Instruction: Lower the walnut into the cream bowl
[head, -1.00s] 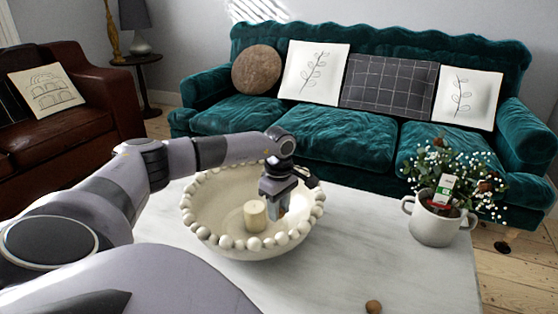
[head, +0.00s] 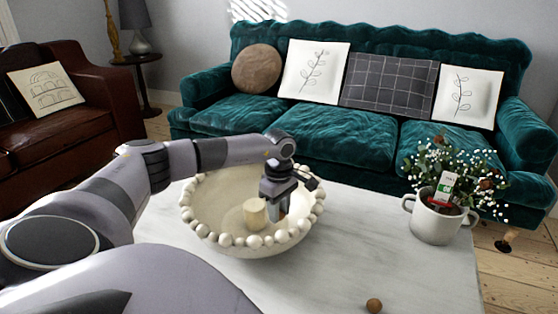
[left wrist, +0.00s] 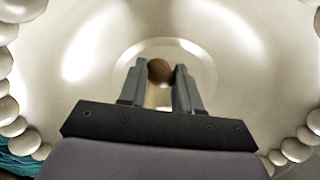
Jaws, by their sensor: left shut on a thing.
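The cream bowl (head: 205,215) with a rim of round beads stands on the white table. My left gripper (head: 277,212) reaches down inside the bowl's right side in the head view. In the left wrist view its fingers (left wrist: 160,75) are shut on the brown walnut (left wrist: 160,70), with the pale bowl floor (left wrist: 100,50) beyond. In the head view the walnut is hidden by the fingers. I cannot tell whether it touches the bowl. My right gripper is in neither view.
Another brown nut (head: 374,305) lies near the table's front. A white two-handled pot (head: 436,222) with flowers stands at the right. The table (head: 370,250) between is clear.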

